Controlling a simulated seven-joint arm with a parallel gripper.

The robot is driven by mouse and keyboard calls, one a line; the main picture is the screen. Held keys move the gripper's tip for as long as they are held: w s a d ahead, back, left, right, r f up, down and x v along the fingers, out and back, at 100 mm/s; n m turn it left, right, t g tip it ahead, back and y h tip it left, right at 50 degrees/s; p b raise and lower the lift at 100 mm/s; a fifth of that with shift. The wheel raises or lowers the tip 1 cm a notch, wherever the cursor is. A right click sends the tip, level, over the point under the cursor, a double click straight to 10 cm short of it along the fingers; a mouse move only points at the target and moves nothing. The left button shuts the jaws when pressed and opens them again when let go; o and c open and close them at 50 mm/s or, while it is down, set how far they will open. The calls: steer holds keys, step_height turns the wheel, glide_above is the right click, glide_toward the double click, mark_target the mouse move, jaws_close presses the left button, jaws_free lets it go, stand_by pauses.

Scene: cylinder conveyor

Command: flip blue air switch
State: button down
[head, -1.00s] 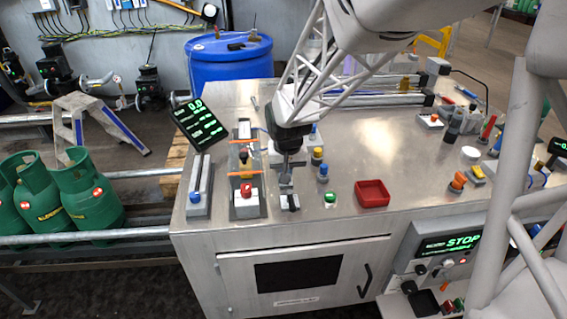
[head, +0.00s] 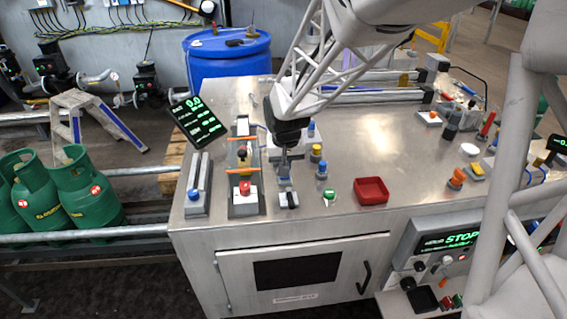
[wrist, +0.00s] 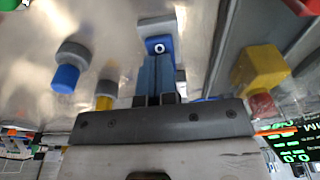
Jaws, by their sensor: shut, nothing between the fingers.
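The blue air switch (wrist: 160,45) shows in the wrist view straight ahead of my fingers, a blue part with a white ring on a grey base. In the head view its blue part (head: 284,181) shows just below my gripper (head: 285,167), with a grey and white base in front of it. My gripper (wrist: 155,92) is shut and empty, pointing down at the switch. The fingertips are very close to the blue part; I cannot tell whether they touch it. The gripper hides part of the switch.
A blue knob (head: 321,171) and a yellow knob (head: 316,152) stand close on the right. A green button (head: 330,195) and red tray (head: 371,190) lie further right. A red-topped device (head: 245,188) stands left. Bare metal tabletop (head: 400,150) is on the right.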

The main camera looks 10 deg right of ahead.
step_height(320, 180, up, 14)
steer(key=s, duration=0.1)
steer(key=shift+s+f, duration=0.2)
steer(key=shift+s, duration=0.15)
stand_by(0.4)
steer(key=s+d, duration=0.4)
steer(key=s, duration=1)
steer(key=s+d+t, duration=0.1)
steer(key=s+d, duration=0.4)
steer(key=s, duration=0.9)
steer(key=shift+s+f, duration=0.15)
steer(key=shift+f, duration=0.15)
steer(key=shift+d, duration=0.1)
